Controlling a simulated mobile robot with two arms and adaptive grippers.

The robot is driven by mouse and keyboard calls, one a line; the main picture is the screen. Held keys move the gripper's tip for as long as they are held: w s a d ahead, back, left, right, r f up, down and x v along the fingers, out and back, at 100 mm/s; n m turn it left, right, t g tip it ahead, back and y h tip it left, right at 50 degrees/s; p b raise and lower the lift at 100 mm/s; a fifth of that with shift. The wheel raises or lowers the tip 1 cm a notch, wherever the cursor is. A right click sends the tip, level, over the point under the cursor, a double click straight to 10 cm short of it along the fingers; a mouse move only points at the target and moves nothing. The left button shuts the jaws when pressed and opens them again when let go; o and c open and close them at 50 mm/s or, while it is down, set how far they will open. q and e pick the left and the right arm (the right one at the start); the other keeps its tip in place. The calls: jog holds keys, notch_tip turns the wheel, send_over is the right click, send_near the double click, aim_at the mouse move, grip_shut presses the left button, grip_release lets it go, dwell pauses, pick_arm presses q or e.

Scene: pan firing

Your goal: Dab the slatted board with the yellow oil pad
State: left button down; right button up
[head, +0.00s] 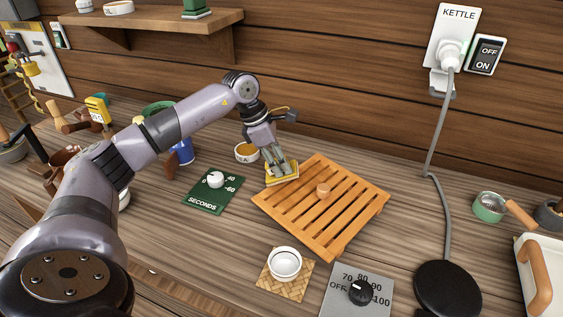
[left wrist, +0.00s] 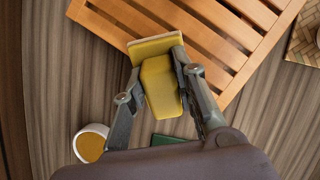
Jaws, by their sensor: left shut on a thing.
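My left gripper (head: 282,170) is shut on the yellow oil pad (head: 283,178) at the board's upper left corner. In the left wrist view the pad (left wrist: 158,85) sits between the two fingers, its flat end overlapping the edge of the board (left wrist: 195,38). I cannot tell whether the pad touches the slats. My right gripper is in neither view.
A small cup of yellow liquid (head: 246,152) stands left of the pad. A green seconds timer (head: 208,192) lies left of the board. A white cup (head: 285,264) on a woven mat (head: 289,289) and a grey dial plate (head: 345,299) are in front. A black kettle base (head: 447,287) is at right.

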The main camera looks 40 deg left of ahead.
pick_arm(q)
jog(key=shift+d, duration=0.15)
jog(key=shift+s+d+f, duration=0.1)
jog(key=shift+s+d, duration=0.05)
jog(key=shift+d, duration=0.65)
jog(key=shift+r+p, duration=0.5)
jog(key=shift+r, duration=0.25)
jog(key=shift+s+d+f+b, duration=0.1)
jog(key=shift+s+d+b, duration=0.25)
jog(key=shift+s+d, duration=1.8)
jog(key=shift+w+f+b, duration=0.1)
jog(key=shift+f+b, duration=0.5)
jog(key=shift+f, duration=0.05)
